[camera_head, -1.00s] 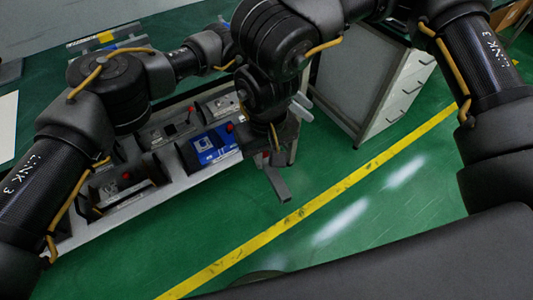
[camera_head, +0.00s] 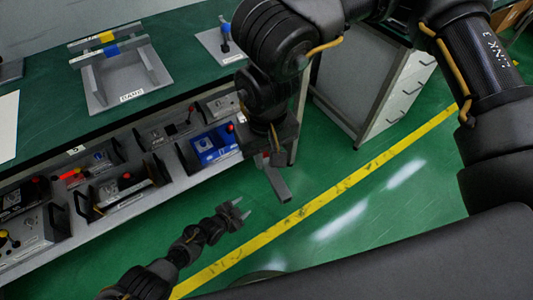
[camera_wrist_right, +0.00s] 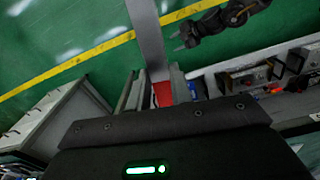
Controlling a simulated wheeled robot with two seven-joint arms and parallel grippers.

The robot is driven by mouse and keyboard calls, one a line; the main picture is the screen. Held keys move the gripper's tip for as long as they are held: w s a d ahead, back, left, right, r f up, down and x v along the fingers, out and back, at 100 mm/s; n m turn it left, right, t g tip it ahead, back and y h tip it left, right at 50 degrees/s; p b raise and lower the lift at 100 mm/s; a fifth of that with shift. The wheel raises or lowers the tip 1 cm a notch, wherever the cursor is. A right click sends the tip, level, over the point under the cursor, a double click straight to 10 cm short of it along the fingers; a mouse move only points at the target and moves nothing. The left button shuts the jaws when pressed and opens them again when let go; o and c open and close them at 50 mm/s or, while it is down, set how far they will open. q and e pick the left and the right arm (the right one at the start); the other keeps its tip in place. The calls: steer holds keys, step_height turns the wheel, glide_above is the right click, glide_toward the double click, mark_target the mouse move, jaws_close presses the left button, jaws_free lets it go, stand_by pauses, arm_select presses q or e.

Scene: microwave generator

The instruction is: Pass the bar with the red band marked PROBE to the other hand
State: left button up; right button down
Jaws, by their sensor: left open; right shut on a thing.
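My right gripper (camera_head: 266,152) is shut on the bar (camera_head: 280,186), a grey square bar that hangs down over the green floor. In the right wrist view the bar (camera_wrist_right: 148,40) stretches away from between the fingers, and its red band (camera_wrist_right: 162,94) sits at the jaws. The PROBE marking cannot be read. My left gripper (camera_head: 238,209) is open and empty, lower and to the left of the bar, apart from it, with its fingers toward the upper right. It also shows in the right wrist view (camera_wrist_right: 178,42), to the right of the bar.
A grey stand marked BARS (camera_head: 130,96) on the green bench holds bars with yellow and blue bands. Several modules, one blue (camera_head: 214,145), sit in a grey shelf along the bench front. A drawer cabinet (camera_head: 400,90) stands right. Floor around the bar is clear.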

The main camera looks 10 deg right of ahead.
arm_select(q)
steer(key=s+a+f+n+g+y, duration=0.2)
steer(key=s+a+f, duration=0.4)
steer(key=s+a, duration=0.3)
steer(key=s+a+f+n+g+y, duration=0.2)
steer(key=s+a+f+n, duration=0.3)
steer(key=s+a, duration=0.5)
steer(key=s+a+f+n+g+y, duration=0.2)
steer(key=s+a, duration=0.8)
steer(key=s, duration=1.2)
step_height(320, 180, down, 5)
steer(key=n+y, duration=0.2)
steer(key=n, duration=0.2)
steer(key=shift+a+r+y, duration=0.15)
steer(key=shift+y, duration=0.15)
